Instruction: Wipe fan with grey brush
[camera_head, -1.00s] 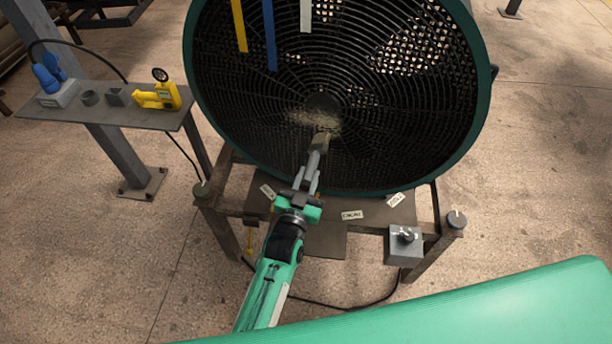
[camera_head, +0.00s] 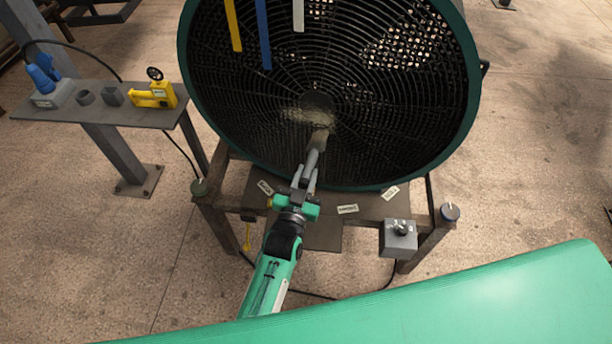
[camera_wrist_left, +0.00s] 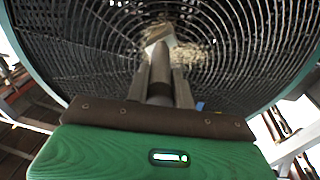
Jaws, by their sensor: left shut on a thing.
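The fan (camera_head: 400,120) is a large round black grille in a dark green rim, standing on a metal stand. A beige dusty patch (camera_head: 300,116) lies on the grille just below the hub; it also shows in the left wrist view (camera_wrist_left: 192,52). My left gripper (camera_head: 308,172) is shut on the grey brush (camera_head: 314,158), in front of the lower middle of the fan. In the left wrist view the brush (camera_wrist_left: 160,75) points away from me, its light head close to the dust. I cannot tell whether the bristles touch the grille. My right gripper is out of view.
A side table (camera_head: 60,113) at left holds a blue tool (camera_head: 44,75), small grey blocks and a yellow device (camera_head: 155,94). A grey knob box (camera_head: 398,238) hangs at the stand's front right. Yellow, blue and white strips hang over the upper grille.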

